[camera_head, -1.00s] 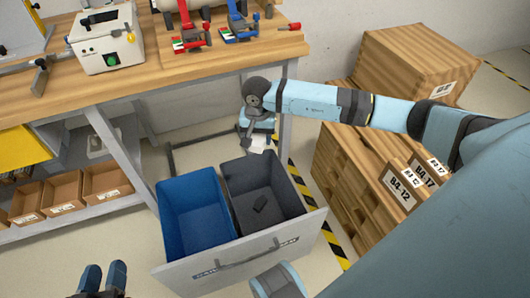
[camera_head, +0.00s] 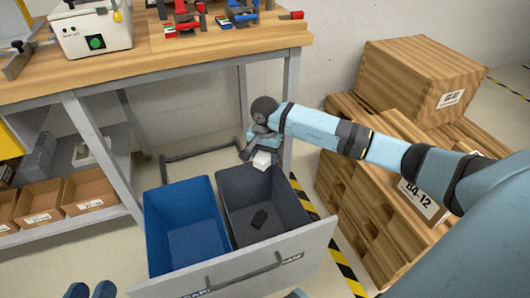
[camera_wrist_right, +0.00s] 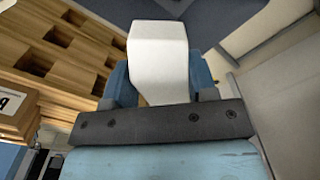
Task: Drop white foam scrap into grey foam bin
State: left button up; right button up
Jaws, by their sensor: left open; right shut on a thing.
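The white foam scrap (camera_head: 262,159) is held in my right gripper (camera_head: 256,152), at the back edge of the grey bin. In the right wrist view the scrap (camera_wrist_right: 158,62) fills the space between the blue fingers. In the head view the scrap appears over or just behind the bin's back rim; I cannot tell exactly which. My left gripper (camera_head: 90,291) is open and empty at the bottom left, mostly cut off by the frame.
A blue bin (camera_head: 184,219) stands left of the grey bin in the same drawer (camera_head: 240,264). A wooden workbench (camera_head: 200,57) with tools is behind. Wooden crates (camera_head: 418,75) stand at the right, near my right arm.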

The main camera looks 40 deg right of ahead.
aim_at(265, 154)
jog(key=shift+f, duration=0.75)
pick_arm(q)
jog(key=shift+f, duration=0.45)
pick_arm(e)
jog(key=o, duration=1)
jog(key=shift+c, duration=0.2)
jog(key=shift+r, duration=0.15)
pick_arm(q)
notch_tip(265, 154, up, 6)
jog(key=t+p, duration=0.2)
jog(key=p, duration=0.2)
jog(key=shift+a+r+n, duration=0.15)
jog(key=shift+a+n, duration=0.05)
jog(key=shift+n, duration=0.1)
pick_arm(e)
notch_tip(265, 154, up, 14)
jog(key=shift+f, duration=0.2)
